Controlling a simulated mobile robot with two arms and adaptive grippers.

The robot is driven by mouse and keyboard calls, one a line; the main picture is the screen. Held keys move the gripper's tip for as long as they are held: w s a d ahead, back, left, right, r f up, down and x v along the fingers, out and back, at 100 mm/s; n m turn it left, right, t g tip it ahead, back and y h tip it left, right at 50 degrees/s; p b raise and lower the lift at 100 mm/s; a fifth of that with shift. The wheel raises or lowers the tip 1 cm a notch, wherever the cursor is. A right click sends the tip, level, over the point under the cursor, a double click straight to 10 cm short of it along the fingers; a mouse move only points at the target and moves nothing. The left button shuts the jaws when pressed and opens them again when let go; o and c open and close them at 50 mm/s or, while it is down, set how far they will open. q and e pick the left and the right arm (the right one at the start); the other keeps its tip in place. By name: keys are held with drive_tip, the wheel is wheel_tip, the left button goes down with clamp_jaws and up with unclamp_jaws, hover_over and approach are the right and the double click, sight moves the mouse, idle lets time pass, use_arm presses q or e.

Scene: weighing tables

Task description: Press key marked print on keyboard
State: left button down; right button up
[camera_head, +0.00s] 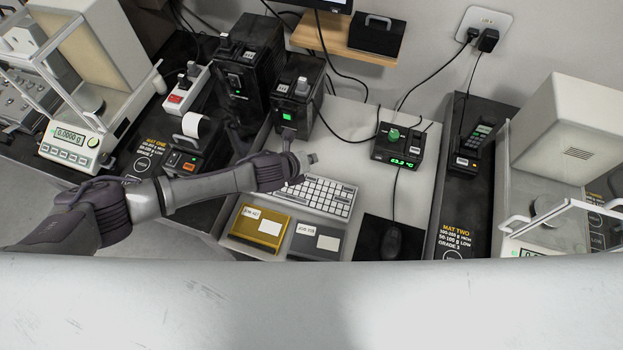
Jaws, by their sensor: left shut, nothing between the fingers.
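A white keyboard (322,197) lies on the light table in the middle of the head view. The hand hides part of the keyboard's left end. I cannot tell whether the fingertips touch anything. The key labels are too small to read, so I cannot pick out the print key. My right gripper is not in view.
Yellow (259,228) and grey (316,242) boxes lie in front of the keyboard, with a mouse (391,240) on a dark pad to the right. A black unit with a green display (398,147) stands behind right. Black devices (297,98) stand behind left. Balances flank both sides.

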sight(310, 181)
use_arm(q)
wheel_tip(310, 181, down, 7)
drive_tip(key=b, duration=0.6)
drive_tip(key=shift+f+b, duration=0.4)
idle(0.5)
drive_tip(key=shift+f, duration=0.45)
drive_tip(key=shift+f+b, duration=0.3)
drive_tip(key=shift+f, duration=0.05)
idle(0.7)
idle(0.3)
drive_tip(key=shift+r+p, duration=0.8)
drive_tip(key=shift+p, duration=0.1)
